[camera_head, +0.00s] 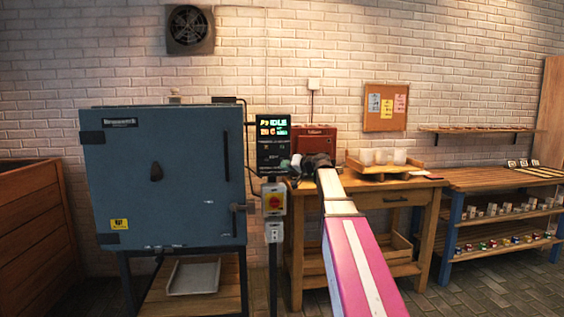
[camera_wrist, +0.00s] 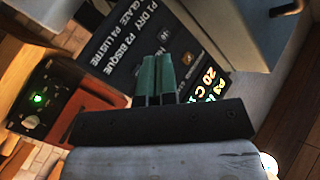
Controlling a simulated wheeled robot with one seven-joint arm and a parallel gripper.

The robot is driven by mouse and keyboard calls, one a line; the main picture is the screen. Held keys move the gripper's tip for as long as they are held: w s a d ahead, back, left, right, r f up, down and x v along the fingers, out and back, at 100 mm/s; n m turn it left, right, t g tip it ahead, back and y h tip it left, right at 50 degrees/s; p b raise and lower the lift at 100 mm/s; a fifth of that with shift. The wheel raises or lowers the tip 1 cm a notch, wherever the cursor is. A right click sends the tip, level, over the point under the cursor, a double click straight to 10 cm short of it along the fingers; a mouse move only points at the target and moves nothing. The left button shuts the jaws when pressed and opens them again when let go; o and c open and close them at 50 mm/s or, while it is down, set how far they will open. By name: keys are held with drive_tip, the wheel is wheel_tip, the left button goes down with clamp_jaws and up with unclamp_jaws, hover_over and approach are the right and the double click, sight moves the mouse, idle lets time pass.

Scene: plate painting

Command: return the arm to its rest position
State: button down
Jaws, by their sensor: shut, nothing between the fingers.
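My gripper (camera_head: 291,163) is at the end of my outstretched pink and white arm, close in front of the kiln's control panel (camera_head: 272,143). In the wrist view, its two green fingers (camera_wrist: 157,62) are together with nothing between them. Behind them is the dark control panel (camera_wrist: 150,45), turned at an angle, with program names such as dry, bisque and lustre. Its lit display reads 20 C, and in the head view it also reads IDLE. I cannot tell whether the fingertips touch the panel.
The blue kiln (camera_head: 165,175) stands left of the panel, its door shut. A red box (camera_head: 317,140) and a tray of white cups (camera_head: 383,165) are on the wooden table (camera_head: 405,196) by my arm. A shelf unit (camera_head: 500,178) stands right. Floor at lower right is clear.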

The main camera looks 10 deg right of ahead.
drive_tip(key=s+a+f+g+h, duration=0.15)
drive_tip(key=s+f, duration=0.35)
drive_tip(key=f, duration=0.5)
drive_tip(key=s+a+f+m+g+h, duration=0.1)
drive_tip(key=s+f+g+h, duration=0.2)
drive_tip(key=f, duration=0.7)
drive_tip(key=s+a+f+g+h, duration=0.1)
drive_tip(key=s+f+g, duration=0.1)
drive_tip(key=s+f, duration=0.6)
drive_tip(key=s+d+f+g+h, duration=0.3)
drive_tip(key=s+f+g+h, duration=0.2)
drive_tip(key=s+f, duration=1.4)
drive_tip(key=shift+f+m+h, duration=0.3)
drive_tip(key=shift+f+h, duration=0.25)
drive_tip(key=shift+f, duration=0.15)
